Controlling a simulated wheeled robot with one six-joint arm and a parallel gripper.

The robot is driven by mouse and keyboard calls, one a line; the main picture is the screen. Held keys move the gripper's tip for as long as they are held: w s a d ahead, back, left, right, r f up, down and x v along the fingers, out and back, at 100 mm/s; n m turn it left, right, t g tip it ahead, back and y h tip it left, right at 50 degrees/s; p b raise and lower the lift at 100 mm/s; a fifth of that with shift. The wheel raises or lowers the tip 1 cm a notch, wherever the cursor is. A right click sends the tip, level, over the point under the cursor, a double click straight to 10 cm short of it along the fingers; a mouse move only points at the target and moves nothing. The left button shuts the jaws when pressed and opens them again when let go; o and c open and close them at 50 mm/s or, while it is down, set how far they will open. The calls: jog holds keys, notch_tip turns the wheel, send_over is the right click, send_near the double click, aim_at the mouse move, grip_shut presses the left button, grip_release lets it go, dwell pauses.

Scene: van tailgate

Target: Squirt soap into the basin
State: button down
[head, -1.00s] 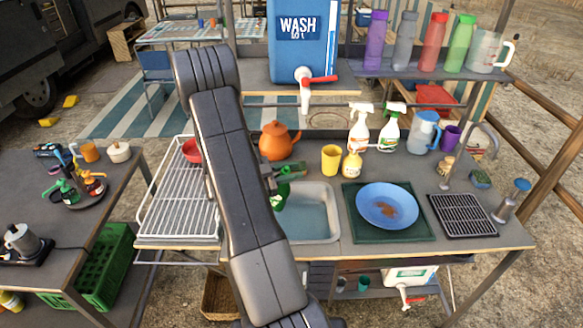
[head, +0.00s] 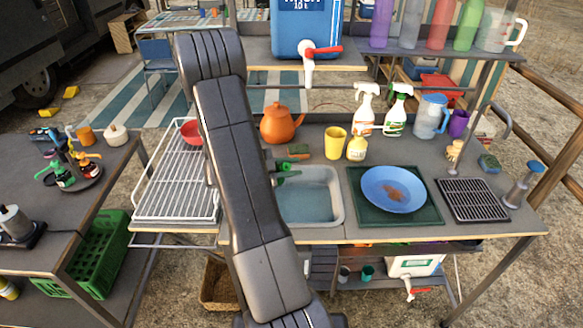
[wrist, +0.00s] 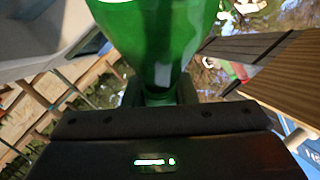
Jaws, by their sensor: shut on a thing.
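The basin (head: 322,203) is a pale grey sink set in the worktop, with a blue-grey floor. My gripper (wrist: 160,98) is shut on a green soap bottle (wrist: 155,35) at its narrow neck, and the wide body fills the top of the wrist view. In the head view a small part of the green bottle (head: 287,170) shows right of my arm, at the basin's back left corner. My arm hides the rest of the bottle and most of the gripper. Its exact tilt and height over the basin cannot be told. I see no soap.
A white dish rack (head: 175,190) stands left of the basin and a blue plate (head: 393,189) lies right. Behind are an orange teapot (head: 281,123), yellow cup (head: 335,143) and spray bottles (head: 396,112). More pump bottles (head: 75,172) stand on the left table.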

jog(key=shift+w+a+f+m+t+y+b, duration=0.2)
jog(key=shift+f+m+t+y+b, duration=0.3)
jog(key=shift+m+y+b, duration=1.15)
jog(key=shift+w+a+f+m+t+y+b, duration=0.15)
jog(key=shift+f+m+t+y+b, duration=0.3)
jog(key=shift+m+b, duration=1.45)
jog(key=shift+w+a+f+m+t+y+b, duration=0.2)
jog(key=shift+m+t+y+b, duration=0.6)
jog(key=shift+b, duration=2)
jog(key=shift+g, duration=0.25)
